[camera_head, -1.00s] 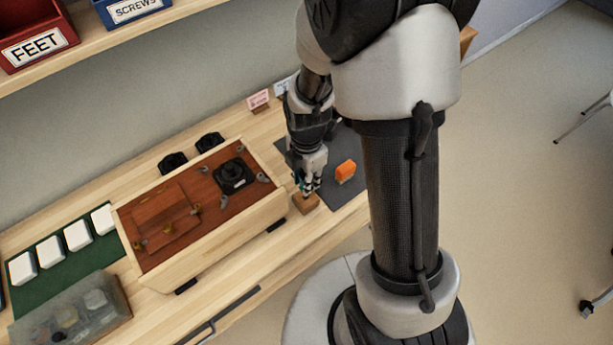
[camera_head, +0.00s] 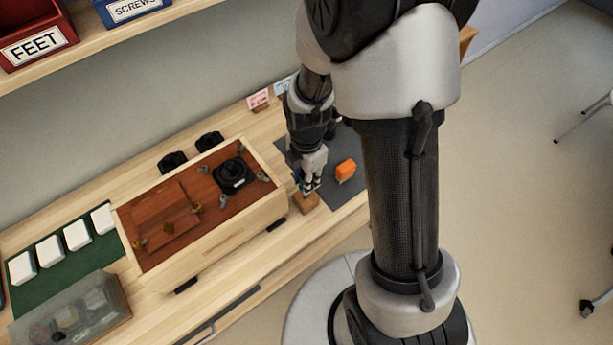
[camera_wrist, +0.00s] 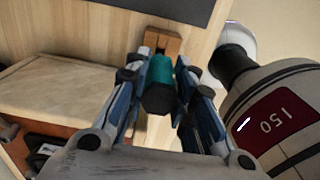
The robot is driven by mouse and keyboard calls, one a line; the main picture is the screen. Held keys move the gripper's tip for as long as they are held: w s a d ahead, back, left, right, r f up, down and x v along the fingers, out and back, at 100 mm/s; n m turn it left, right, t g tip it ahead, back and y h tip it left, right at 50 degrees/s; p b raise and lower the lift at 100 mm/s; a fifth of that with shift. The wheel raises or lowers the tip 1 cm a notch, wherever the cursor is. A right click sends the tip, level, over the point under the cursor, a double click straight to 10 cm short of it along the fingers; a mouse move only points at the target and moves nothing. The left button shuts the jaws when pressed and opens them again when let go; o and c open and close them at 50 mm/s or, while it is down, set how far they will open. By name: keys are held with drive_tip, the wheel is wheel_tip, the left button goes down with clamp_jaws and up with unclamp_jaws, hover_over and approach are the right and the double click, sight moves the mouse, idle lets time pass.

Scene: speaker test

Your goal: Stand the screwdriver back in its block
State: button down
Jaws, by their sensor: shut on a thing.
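My gripper (camera_head: 308,184) is shut on the screwdriver, whose teal handle with a dark end (camera_wrist: 160,75) shows between the fingers in the wrist view. The wooden block (camera_head: 306,202) stands on the bench just below the fingers, and its notched top (camera_wrist: 162,40) shows beyond the handle in the wrist view. The screwdriver points toward the block. Its shaft and tip are hidden by the handle, so I cannot tell whether the tip is in the block.
A wooden speaker cabinet (camera_head: 215,240) with a brown panel lies left of the block. An orange thing (camera_head: 346,169) sits on a dark mat (camera_head: 345,198) to the right. White pieces on a green mat (camera_head: 60,280) and a clear-lidded box (camera_head: 70,318) are at the left.

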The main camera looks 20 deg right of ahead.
drive_tip(key=shift+f+b, duration=1.7)
drive_tip(key=shift+f, duration=0.5)
idle(2.3)
drive_tip(key=c, duration=1.3)
unclamp_jaws()
drive_tip(key=shift+r, duration=0.1)
wheel_tip(320, 180, up, 12)
drive_tip(key=shift+f, duration=0.1)
drive_tip(key=s+r+m+t, duration=0.1)
drive_tip(key=s+r+m, duration=0.4)
drive_tip(key=m, duration=0.2)
drive_tip(key=s+r+m+t, duration=0.2)
drive_tip(key=s+r+m, duration=0.2)
drive_tip(key=m, duration=0.3)
drive_tip(key=s+r+m+t, duration=0.1)
drive_tip(key=s+r+m, duration=0.4)
drive_tip(key=s+m, duration=0.1)
drive_tip(key=shift+r+m+t, duration=0.3)
drive_tip(key=shift+m, duration=0.5)
